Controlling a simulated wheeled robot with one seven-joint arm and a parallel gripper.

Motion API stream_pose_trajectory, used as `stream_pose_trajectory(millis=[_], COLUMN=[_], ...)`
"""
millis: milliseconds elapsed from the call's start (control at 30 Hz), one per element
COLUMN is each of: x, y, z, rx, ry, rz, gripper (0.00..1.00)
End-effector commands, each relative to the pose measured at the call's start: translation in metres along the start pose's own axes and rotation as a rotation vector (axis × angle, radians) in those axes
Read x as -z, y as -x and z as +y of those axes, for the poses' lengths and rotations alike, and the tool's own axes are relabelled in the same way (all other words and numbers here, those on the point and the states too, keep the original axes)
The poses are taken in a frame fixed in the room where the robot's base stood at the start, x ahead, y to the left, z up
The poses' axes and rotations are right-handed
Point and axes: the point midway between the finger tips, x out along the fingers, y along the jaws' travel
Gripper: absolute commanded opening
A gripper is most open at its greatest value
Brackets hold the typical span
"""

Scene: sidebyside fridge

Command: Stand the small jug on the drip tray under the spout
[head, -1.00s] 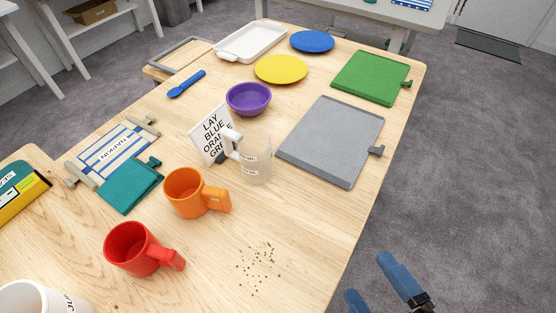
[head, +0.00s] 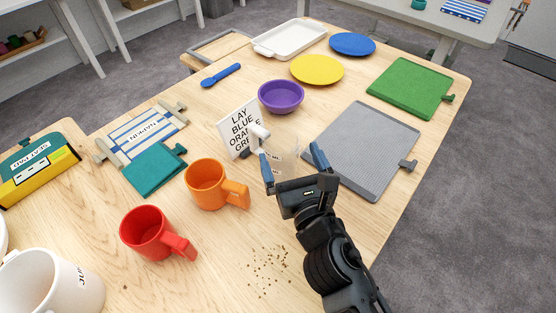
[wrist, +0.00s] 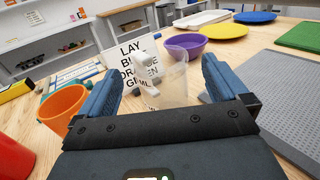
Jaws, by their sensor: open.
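A clear jug with a white handle (head: 284,153) stands upright on the wooden table, in front of the printed card. In the wrist view the jug (wrist: 174,76) shows between my two blue fingers, its handle toward the left finger. My gripper (head: 291,156) is open; its fingertips (wrist: 160,68) are at or just short of the jug's sides, and I cannot tell whether they touch. The head view shows the jug partly hidden by my gripper. I see no spout and no drip tray that I can identify.
The card (head: 241,128) stands close behind the jug. An orange mug (head: 207,185) and a red mug (head: 148,233) are to the left. A purple bowl (head: 281,97) is beyond, a grey mat (head: 370,145) to the right. Crumbs (head: 268,265) lie at the front.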

Motion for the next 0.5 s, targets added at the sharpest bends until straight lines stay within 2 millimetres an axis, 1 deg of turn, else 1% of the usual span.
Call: stream_pose_trajectory(millis=[33,267,400,500], x=[-0.001,0.002,0.005,0.004], y=[-0.006,-0.03,-0.051,-0.062], z=[0.0,0.001,0.003,0.003], rx=[0.001,0.001,0.001,0.001], ry=[-0.001,-0.005,-0.005,-0.005], rz=[-0.001,-0.001,-0.002,-0.001], gripper=[1.0,1.0,1.0,1.0])
